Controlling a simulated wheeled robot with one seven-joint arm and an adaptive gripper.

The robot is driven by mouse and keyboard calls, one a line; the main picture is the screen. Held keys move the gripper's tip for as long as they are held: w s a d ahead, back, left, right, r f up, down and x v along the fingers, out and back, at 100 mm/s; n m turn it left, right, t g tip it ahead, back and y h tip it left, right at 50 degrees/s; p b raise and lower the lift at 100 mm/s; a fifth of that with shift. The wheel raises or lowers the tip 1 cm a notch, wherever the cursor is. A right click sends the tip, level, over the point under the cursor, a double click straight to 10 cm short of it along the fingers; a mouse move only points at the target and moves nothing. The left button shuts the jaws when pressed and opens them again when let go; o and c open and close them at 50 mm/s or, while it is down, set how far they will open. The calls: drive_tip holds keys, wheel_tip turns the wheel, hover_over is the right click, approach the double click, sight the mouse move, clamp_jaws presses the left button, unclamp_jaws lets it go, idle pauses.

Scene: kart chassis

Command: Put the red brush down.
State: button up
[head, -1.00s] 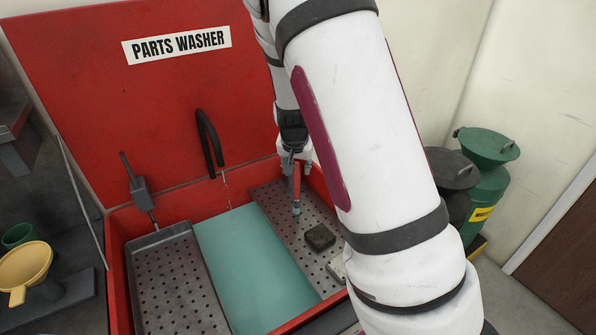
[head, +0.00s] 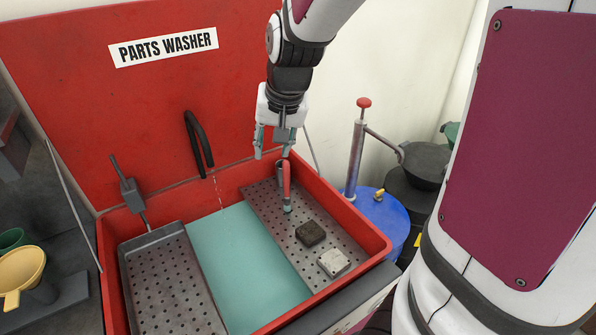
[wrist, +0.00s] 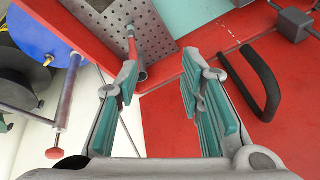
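The brush (wrist: 132,44) also shows in the wrist view, near the left finger. My gripper (head: 271,150) is above the brush's upper end. In the wrist view my gripper (wrist: 165,80) has its teal-padded fingers wide apart with nothing between them.
A dark block (head: 310,233) and a pale block (head: 333,262) lie on the right tray. Teal liquid (head: 245,265) fills the middle, with another perforated tray (head: 165,290) at left. A blue drum (head: 382,222) with a pump stands right of the red washer.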

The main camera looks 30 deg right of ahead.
drive_tip(key=s+a+r+n, duration=0.3)
drive_tip(key=s+r, duration=0.1)
drive_tip(key=s, duration=0.6)
drive_tip(key=s+a+r+n+t, duration=0.1)
drive_tip(key=s+a+r+n, duration=0.2)
drive_tip(key=s, duration=0.7)
drive_tip(key=shift+a+r, duration=0.15)
drive_tip(key=shift+r, duration=0.5)
